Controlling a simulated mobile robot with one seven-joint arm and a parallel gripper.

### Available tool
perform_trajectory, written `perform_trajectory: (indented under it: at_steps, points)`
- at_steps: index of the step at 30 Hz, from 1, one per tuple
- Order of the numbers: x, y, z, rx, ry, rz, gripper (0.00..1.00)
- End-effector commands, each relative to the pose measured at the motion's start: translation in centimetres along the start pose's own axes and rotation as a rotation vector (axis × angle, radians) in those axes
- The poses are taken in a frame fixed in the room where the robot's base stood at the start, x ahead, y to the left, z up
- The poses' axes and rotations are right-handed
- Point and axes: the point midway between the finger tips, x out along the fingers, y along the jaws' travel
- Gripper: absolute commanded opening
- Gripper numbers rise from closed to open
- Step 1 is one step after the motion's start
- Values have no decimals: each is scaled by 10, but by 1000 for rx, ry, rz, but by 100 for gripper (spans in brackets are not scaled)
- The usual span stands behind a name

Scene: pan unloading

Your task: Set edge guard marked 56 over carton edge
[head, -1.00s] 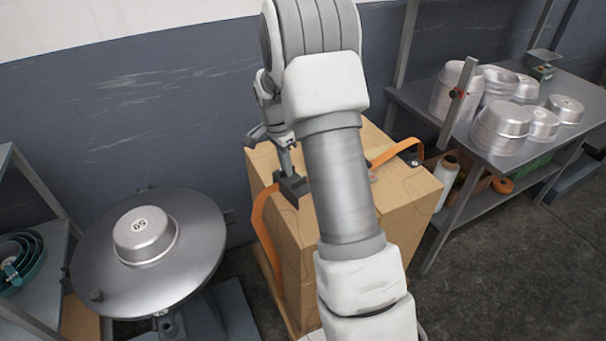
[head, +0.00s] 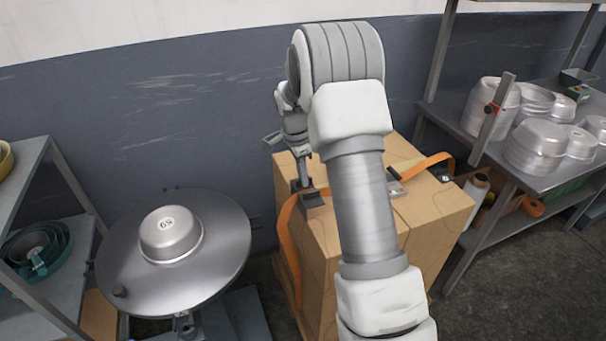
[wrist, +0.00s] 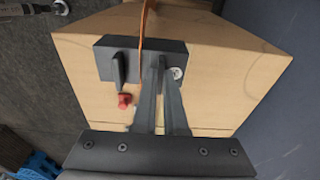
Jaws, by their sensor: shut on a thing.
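A dark grey edge guard (head: 313,199) is at the near left top edge of the cardboard carton (head: 425,208). My gripper (head: 304,184) comes down from above and is shut on its raised part. In the wrist view the guard (wrist: 105,48) lies against the carton (wrist: 215,45), with my gripper's fingers (wrist: 160,68) on it. A round white mark shows on the guard, too small to read. An orange strap (head: 284,232) hangs down the carton's side by the guard. I cannot tell whether the guard is fully seated.
A round turntable (head: 225,262) with a metal pan (head: 170,235) stands at left. A shelf (head: 45,295) with teal rings is far left. A bench (head: 545,190) with several pans is at right. A grey and red buckle (head: 397,190) lies on the carton top.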

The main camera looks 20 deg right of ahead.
Motion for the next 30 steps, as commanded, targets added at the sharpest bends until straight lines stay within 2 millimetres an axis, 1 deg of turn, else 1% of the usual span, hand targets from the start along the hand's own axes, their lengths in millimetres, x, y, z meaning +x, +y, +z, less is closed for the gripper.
perform_trajectory:
  at_steps: [1, 3, 30]
  points:
    - [5, 0, 1, 0, 0, 0, 0]
    - [10, 0, 1, 0, 0, 0, 0]
    - [61, 0, 7, 0, 0, 1, 0]
